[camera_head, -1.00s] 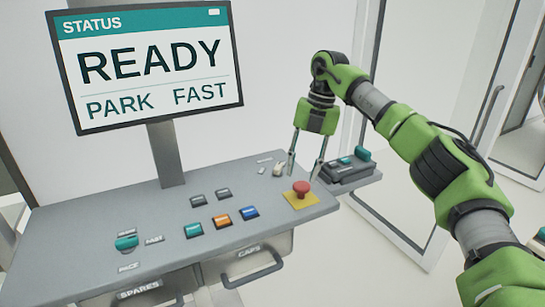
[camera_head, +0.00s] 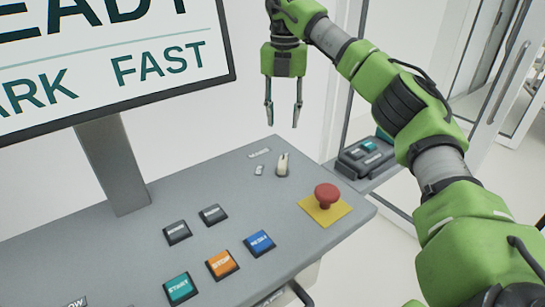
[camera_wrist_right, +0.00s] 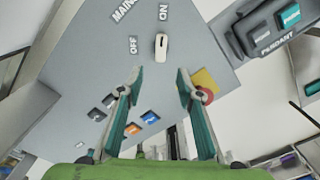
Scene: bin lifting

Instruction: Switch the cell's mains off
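The mains switch (camera_head: 282,166) is a small cream rotary knob near the far right corner of the grey console top. In the right wrist view the knob (camera_wrist_right: 161,47) is long and narrow, with the ON label beyond its far end and the OFF label to its left; it lines up with ON. My right gripper (camera_head: 282,116) is open and empty, pointing down above the switch and apart from it. In the wrist view the knob lies just beyond and between its fingertips (camera_wrist_right: 159,74). My left gripper is not in view.
A red mushroom button (camera_head: 327,194) on a yellow plate (camera_head: 325,212) stands right of the switch. Several push buttons, including an orange one (camera_head: 222,264), lie nearer. A pendant (camera_head: 366,155) rests on a side shelf. The status screen (camera_head: 130,50) stands at the left.

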